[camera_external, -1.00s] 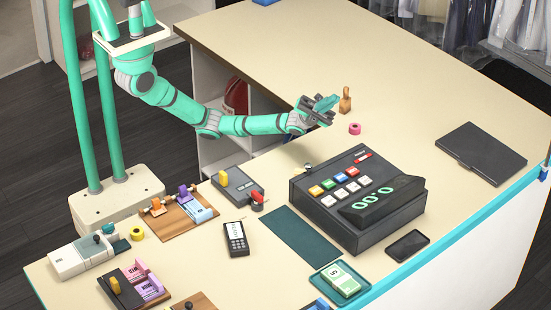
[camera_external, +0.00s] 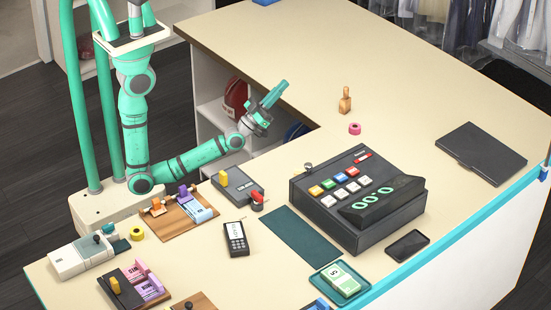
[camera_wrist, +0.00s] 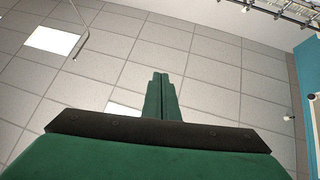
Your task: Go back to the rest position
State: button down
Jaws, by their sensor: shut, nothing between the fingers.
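My gripper (camera_external: 276,93) is raised at the inner corner of the counter, left of the wooden stamp, and points up and to the right. It is shut and empty. In the wrist view its two green fingers (camera_wrist: 160,97) lie together, with the tiled ceiling behind them. My arm is folded, with its elbow low near the base and the forearm rising to the right. The gripper touches nothing that I can see.
The counter (camera_external: 300,50) is bare at the back. A black cash register (camera_external: 355,200), a card terminal (camera_external: 236,238), a wooden stamp (camera_external: 345,99) and a pink tape roll (camera_external: 355,128) stand on it. Shelves (camera_external: 215,125) with red and blue items are under the counter. Clothes (camera_external: 520,25) hang at the back right.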

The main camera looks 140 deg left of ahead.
jog(key=s+d+f+n+g+h, duration=0.1)
jog(key=s+d+f+n, duration=0.1)
jog(key=s+d+f, duration=0.35)
jog(key=s+d+f+n+h, duration=0.1)
jog(key=s+d+f+h, duration=0.15)
jog(key=s, duration=0.55)
jog(key=w+d+f+m+t+h, duration=0.55)
jog(key=w+d, duration=0.25)
jog(key=d, duration=0.2)
jog(key=w+d+f+m+t+h, duration=0.5)
jog(key=w+d, duration=0.3)
jog(key=d, duration=0.3)
jog(key=s+d+f+m+h, duration=0.1)
jog(key=d+m+h, duration=0.2)
jog(key=d+h, duration=0.3)
jog(key=s+d+f+m+h, duration=0.1)
jog(key=d+m+h, duration=0.3)
jog(key=d, duration=1)
jog(key=shift+s+d+h, duration=0.15)
jog(key=shift+s+h, duration=0.2)
jog(key=shift+h, duration=0.55)
jog(key=c, duration=2.4)
grip_release()
jog(key=shift+f, duration=0.1)
jog(key=shift+c, duration=0.2)
